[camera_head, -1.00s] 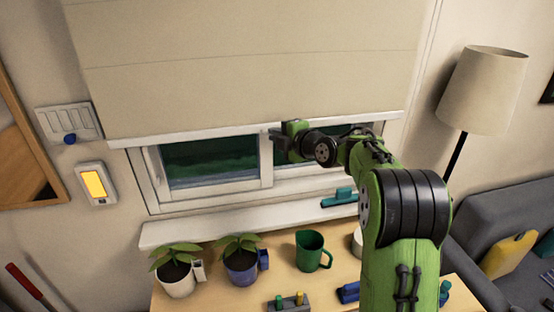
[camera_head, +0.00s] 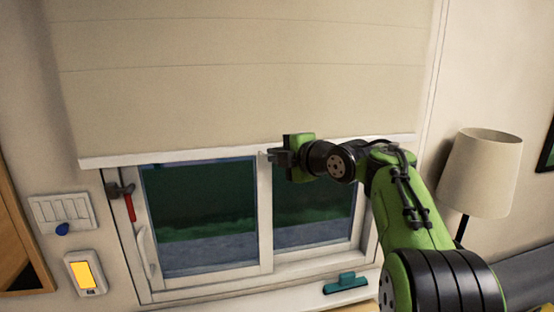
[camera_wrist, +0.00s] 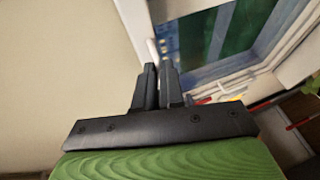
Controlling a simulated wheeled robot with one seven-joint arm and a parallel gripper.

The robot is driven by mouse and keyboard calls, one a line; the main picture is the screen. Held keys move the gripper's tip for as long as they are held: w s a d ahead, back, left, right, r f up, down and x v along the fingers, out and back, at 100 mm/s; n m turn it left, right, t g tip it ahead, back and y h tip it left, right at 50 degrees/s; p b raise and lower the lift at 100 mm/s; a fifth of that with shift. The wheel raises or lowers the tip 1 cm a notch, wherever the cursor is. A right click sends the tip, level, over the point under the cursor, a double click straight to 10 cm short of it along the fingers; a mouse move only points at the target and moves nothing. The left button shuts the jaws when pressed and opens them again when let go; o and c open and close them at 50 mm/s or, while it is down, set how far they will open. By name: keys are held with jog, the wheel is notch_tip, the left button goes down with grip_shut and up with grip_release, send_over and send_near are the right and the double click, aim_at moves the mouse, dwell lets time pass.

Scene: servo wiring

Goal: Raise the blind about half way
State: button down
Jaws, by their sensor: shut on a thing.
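The beige roller blind (camera_head: 240,80) hangs over the upper part of the window (camera_head: 210,215). Its white bottom bar (camera_head: 180,157) runs across the window's top part, with much glass bare below. My gripper (camera_head: 272,155) is at the middle of this bar, shut on it. In the wrist view the two dark fingers (camera_wrist: 158,85) close at the white bar (camera_wrist: 138,30), with the blind's cloth (camera_wrist: 60,80) to the left and the window glass to the right. The fingertips' exact contact is partly hidden.
A red-handled tool (camera_head: 129,205) hangs at the window frame's left. A teal squeegee-like thing (camera_head: 345,284) lies on the sill. A lit yellow panel (camera_head: 86,275) and a white switch plate (camera_head: 62,213) are on the left wall. A lamp (camera_head: 480,170) stands at the right.

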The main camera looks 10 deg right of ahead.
jog(key=c, duration=1.3)
grip_release()
jog(key=shift+o, duration=0.2)
jog(key=b+v, duration=0.2)
jog(key=v, duration=1.3)
jog(key=shift+s, duration=0.35)
jog(key=shift+d, duration=0.15)
